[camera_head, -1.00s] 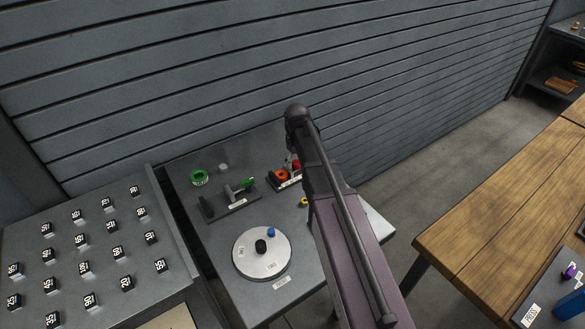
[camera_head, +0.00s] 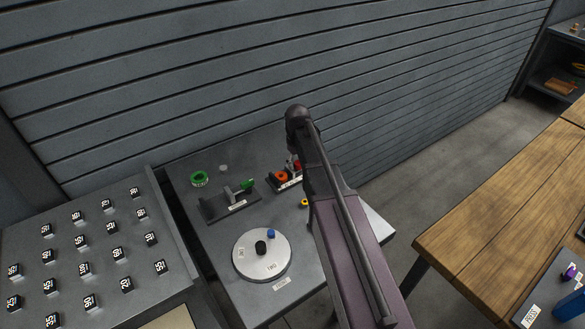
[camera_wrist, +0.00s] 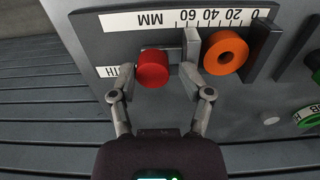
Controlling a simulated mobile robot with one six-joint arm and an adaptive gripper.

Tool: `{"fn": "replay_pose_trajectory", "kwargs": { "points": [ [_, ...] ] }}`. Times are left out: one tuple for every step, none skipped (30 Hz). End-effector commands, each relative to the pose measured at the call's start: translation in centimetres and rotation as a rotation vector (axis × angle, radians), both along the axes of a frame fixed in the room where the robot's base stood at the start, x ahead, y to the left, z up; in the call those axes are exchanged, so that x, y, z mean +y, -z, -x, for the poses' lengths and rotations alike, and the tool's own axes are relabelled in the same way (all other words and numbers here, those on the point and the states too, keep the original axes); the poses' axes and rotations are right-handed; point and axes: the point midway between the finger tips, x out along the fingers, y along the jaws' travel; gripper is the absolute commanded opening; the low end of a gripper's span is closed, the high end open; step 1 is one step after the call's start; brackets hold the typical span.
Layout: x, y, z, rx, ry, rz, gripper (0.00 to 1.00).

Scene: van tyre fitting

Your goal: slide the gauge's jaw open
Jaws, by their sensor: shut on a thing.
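The gauge (camera_wrist: 110,45) is a dark block with a white scale strip marked MM, its numbers upside down in the wrist view. Its sliding jaw (camera_wrist: 191,47) is a grey upright plate near the 60 mark, with a red knob (camera_wrist: 153,70) on its left. An orange ring (camera_wrist: 226,52) lies between the jaw and the dark fixed end at 0, close to the jaw. My gripper (camera_wrist: 156,78) has a finger on each side of the red knob and is shut on it. In the head view the gauge (camera_head: 289,184) shows partly, and my arm hides the gripper.
A round turntable (camera_head: 262,267) stands at the front of the grey table. A dark fixture (camera_head: 215,209) with a green part and a green ring (camera_head: 199,179) are left of the gauge. A slatted wall (camera_head: 230,80) rises close behind the table.

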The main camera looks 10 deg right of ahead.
Motion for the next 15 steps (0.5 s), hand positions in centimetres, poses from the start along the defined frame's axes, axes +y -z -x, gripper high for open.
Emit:
{"fn": "replay_pose_trajectory", "kwargs": {
  "points": [
    [-0.23, 0.11, 0.15, 0.004, 0.000, 0.004, 0.31],
    [-0.27, 0.11, 0.14, 0.004, 0.000, 0.004, 0.32],
    [-0.34, 0.11, 0.12, 0.004, 0.000, 0.004, 0.32],
    [-0.39, 0.11, 0.10, 0.004, 0.000, 0.004, 0.32],
    [-0.44, 0.11, 0.08, 0.004, 0.000, 0.004, 0.32],
    [-0.51, 0.11, 0.05, 0.005, 0.000, 0.004, 0.32],
    [-0.55, 0.11, 0.04, 0.005, 0.000, 0.004, 0.32],
    [-0.60, 0.11, 0.02, 0.005, 0.000, 0.004, 0.32],
    [-0.67, 0.11, -0.01, 0.005, 0.000, 0.004, 0.32],
    [-0.71, 0.11, -0.03, 0.005, 0.000, 0.004, 0.32],
    [-0.76, 0.11, -0.05, 0.005, 0.000, 0.004, 0.32],
    [-0.83, 0.11, -0.07, 0.005, 0.000, 0.004, 0.32],
    [-0.87, 0.11, -0.09, 0.005, 0.000, 0.004, 0.32],
    [-0.92, 0.11, -0.11, 0.005, 0.000, 0.004, 0.32],
    [-0.99, 0.11, -0.14, 0.005, 0.000, 0.004, 0.32]
  ]
}}
